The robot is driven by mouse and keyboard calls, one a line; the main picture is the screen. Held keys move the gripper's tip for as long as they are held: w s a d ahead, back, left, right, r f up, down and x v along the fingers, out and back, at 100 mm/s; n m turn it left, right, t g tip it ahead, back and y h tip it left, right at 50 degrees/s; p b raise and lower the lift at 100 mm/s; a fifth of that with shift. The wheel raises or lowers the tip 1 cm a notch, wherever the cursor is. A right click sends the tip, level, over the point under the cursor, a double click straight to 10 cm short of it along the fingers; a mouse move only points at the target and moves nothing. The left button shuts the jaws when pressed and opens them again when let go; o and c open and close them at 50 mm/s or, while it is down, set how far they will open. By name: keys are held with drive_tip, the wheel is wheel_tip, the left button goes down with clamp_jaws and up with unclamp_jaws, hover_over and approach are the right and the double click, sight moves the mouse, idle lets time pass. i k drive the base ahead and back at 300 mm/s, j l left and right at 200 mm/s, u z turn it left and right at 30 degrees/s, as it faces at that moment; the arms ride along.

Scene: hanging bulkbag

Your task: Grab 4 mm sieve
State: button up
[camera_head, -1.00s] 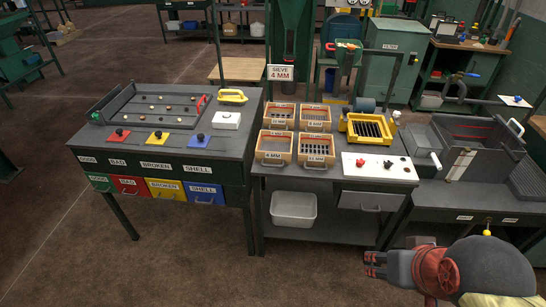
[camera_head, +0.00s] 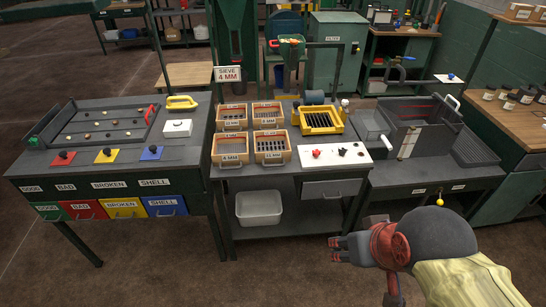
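Four wooden sieve boxes stand in a two-by-two group on the middle bench: back left (camera_head: 231,107), back right (camera_head: 267,105), front left (camera_head: 234,136) and front right (camera_head: 271,135). Each has a small front label. The front left label seems to read 4 MM, but the print is too small to be sure. A sign (camera_head: 229,74) reading SIEVE 4 MM stands behind them. My gripper (camera_head: 334,249) is at the lower right, in front of the bench and well apart from the sieves. Its fingers point left and nothing shows in them; their opening is unclear.
A yellow-framed sieve (camera_head: 321,119) sits in a machine right of the boxes. A white panel with knobs (camera_head: 334,155) is in front of it. A sorting table (camera_head: 85,160) stands left, a grey machine (camera_head: 420,135) right. A white bin (camera_head: 258,208) is on the lower shelf.

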sight(228, 148)
drive_tip(key=i+j+z, duration=0.1)
drive_tip(key=j, duration=0.3)
drive_tip(key=i+j, duration=0.25)
drive_tip(key=j, duration=0.15)
drive_tip(key=i+j+z, duration=0.15)
drive_tip(key=j, duration=0.3)
drive_tip(key=i+j+z, duration=0.1)
drive_tip(key=j, duration=0.3)
drive_tip(key=i+j, duration=0.2)
drive_tip(key=j, duration=0.25)
drive_tip(key=i+j+z, duration=0.15)
drive_tip(key=j, duration=0.3)
drive_tip(key=i+j+z, duration=0.1)
drive_tip(key=j, duration=0.35)
drive_tip(key=i+j, duration=0.1)
drive_tip(key=j, duration=0.35)
drive_tip(key=z, duration=0.05)
